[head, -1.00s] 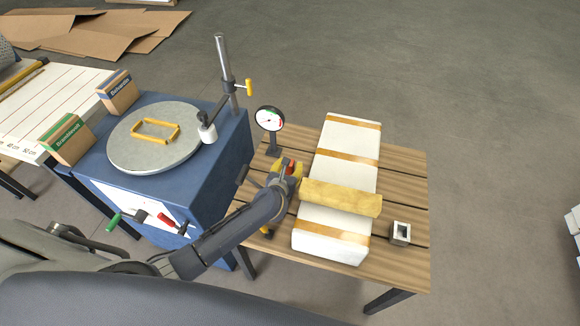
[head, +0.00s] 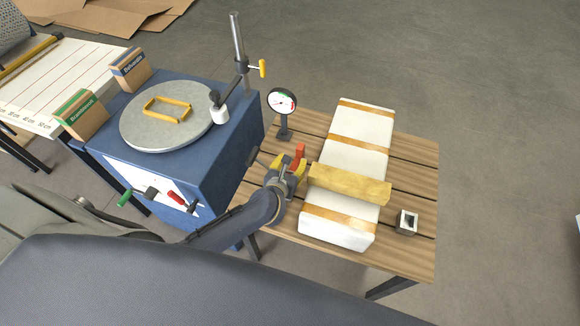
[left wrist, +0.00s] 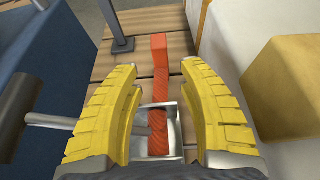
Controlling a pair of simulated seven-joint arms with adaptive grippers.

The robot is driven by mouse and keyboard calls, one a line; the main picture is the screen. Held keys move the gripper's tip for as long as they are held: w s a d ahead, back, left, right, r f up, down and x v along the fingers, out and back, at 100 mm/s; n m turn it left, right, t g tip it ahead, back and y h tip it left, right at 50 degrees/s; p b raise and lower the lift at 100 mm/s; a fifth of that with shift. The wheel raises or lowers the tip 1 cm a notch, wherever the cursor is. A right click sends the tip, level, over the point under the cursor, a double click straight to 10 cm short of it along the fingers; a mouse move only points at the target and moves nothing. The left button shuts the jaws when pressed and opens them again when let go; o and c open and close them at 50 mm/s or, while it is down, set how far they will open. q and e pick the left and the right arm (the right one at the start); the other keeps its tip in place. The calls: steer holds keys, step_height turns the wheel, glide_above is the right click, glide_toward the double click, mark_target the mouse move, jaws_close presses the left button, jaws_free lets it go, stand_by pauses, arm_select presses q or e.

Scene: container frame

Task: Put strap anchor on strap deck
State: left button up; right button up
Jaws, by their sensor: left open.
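A red strap with a block-like orange-red end (head: 300,151) lies on the slatted wooden table, left of a white wrapped block. In the left wrist view the red strap (left wrist: 160,89) runs through a small metal frame (left wrist: 174,113), which may be the strap anchor. My left gripper (head: 288,164) is open; in the left wrist view its yellow fingers (left wrist: 160,72) stand either side of the strap and frame. I cannot tell whether they touch it. The wooden table (head: 415,178) may be the strap deck. My right gripper is not in view.
A yellow beam (head: 350,184) lies across the white block (head: 358,155), close right of my gripper. A dial gauge (head: 282,101) stands behind it. A small metal bracket (head: 407,222) sits at the table's right. A blue turntable machine (head: 225,145) stands left.

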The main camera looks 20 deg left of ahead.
arm_select(q)
steer(key=shift+v, duration=1.3)
